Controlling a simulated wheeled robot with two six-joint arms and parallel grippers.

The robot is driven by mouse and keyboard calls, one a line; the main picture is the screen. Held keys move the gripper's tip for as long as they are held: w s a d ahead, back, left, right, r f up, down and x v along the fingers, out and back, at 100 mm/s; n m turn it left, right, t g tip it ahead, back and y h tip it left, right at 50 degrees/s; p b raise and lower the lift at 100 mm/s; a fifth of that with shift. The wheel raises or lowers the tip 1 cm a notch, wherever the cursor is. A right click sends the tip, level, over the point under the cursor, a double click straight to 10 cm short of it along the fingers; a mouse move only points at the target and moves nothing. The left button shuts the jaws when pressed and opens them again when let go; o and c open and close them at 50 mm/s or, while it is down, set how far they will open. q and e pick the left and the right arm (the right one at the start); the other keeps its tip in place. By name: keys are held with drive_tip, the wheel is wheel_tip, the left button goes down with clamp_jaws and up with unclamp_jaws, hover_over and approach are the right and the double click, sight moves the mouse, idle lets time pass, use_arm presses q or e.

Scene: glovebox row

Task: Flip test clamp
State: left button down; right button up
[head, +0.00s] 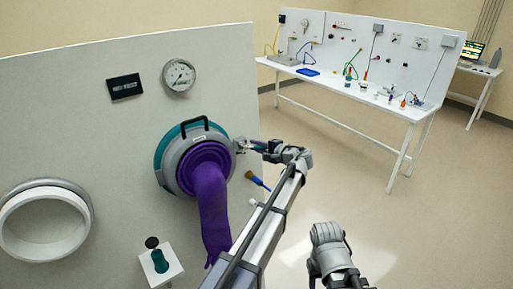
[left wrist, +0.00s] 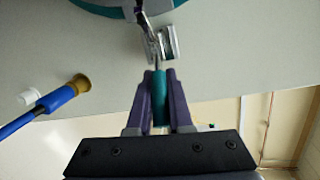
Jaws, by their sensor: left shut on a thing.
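The test clamp is a small metal toggle (left wrist: 166,42) with a teal handle (left wrist: 160,100), mounted at the right edge of the round port ring (head: 163,165). My left gripper (head: 258,146) reaches the clamp from the right in the head view. In the left wrist view its two purple fingers (left wrist: 159,88) are shut on the teal handle, one on each side. The handle points away from the port, toward my gripper. The clamp's inner joint is small and partly hidden in the head view.
A purple glove (head: 212,205) hangs from the port. A blue plug with a brass end (head: 257,181) sticks out below my left gripper. A gauge (head: 179,75), a white ring port (head: 45,222) and a white box (head: 162,268) are on the panel. Open floor lies right.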

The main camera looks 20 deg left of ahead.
use_arm(q)
drive_tip(key=shift+w+n+g+y, duration=0.15)
drive_tip(key=shift+n+g+y, duration=0.15)
drive_tip(key=shift+n+g, duration=0.35)
drive_tip(key=shift+a+g, duration=0.1)
drive_tip(key=shift+g, duration=0.15)
drive_tip(key=c, duration=0.8)
unclamp_jaws()
drive_tip(key=shift+p+v, duration=0.85)
drive_tip(key=shift+v, duration=3.05)
drive_tip(key=shift+f, duration=0.15)
